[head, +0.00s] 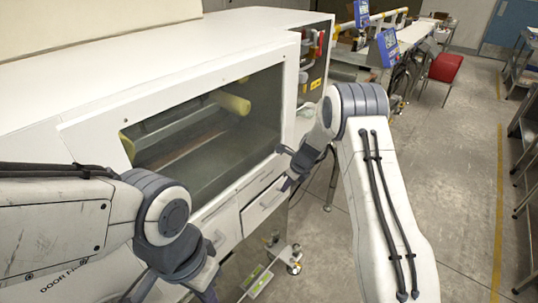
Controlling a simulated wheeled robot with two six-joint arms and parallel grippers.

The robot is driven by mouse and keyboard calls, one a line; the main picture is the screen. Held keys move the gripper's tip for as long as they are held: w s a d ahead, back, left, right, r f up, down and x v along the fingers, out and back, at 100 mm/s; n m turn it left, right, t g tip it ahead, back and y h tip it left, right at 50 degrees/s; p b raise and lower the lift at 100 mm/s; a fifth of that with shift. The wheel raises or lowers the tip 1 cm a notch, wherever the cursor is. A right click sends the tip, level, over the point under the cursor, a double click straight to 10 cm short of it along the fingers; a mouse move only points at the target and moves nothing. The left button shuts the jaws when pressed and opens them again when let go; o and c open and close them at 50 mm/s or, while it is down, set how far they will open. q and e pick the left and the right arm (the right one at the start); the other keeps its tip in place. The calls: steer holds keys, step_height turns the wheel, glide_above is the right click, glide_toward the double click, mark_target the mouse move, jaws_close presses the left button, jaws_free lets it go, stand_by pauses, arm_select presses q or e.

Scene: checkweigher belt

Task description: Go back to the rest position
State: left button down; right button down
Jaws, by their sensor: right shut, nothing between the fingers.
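My right gripper (287,168) is in front of the white machine's lower right front, near its drawers. It is shut and holds nothing that I can see; its fingertips are small and dark here. My right arm rises from the bottom right, bends at the top and hangs down to the gripper. My left arm comes in from the left edge. Its dark wrist end (175,255) hangs at the bottom of the view, and the left fingers are largely cut off by the lower edge.
A white machine (150,60) with a large window (215,125) fills the left and centre. Drawers (266,203) sit below it. A red seat (445,67) and a bench stand at the back. Grey floor (460,170) is open at the right, beside metal racks (527,130).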

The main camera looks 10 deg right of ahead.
steer(key=s+a+r+n+g, duration=0.2)
steer(key=s+a+r+n, duration=1.4)
steer(key=s+a+n, duration=0.15)
steer(key=s+d+r+n, duration=0.1)
steer(key=s+r+n, duration=0.1)
steer(key=s+n, duration=0.7)
steer(key=s+d+r+n+g+h, duration=0.1)
steer(key=s+r+n, duration=0.1)
steer(key=s+n, duration=0.6)
steer(key=s, duration=0.6)
steer(key=shift+d+n+h, duration=0.3)
steer(key=shift+n, duration=0.05)
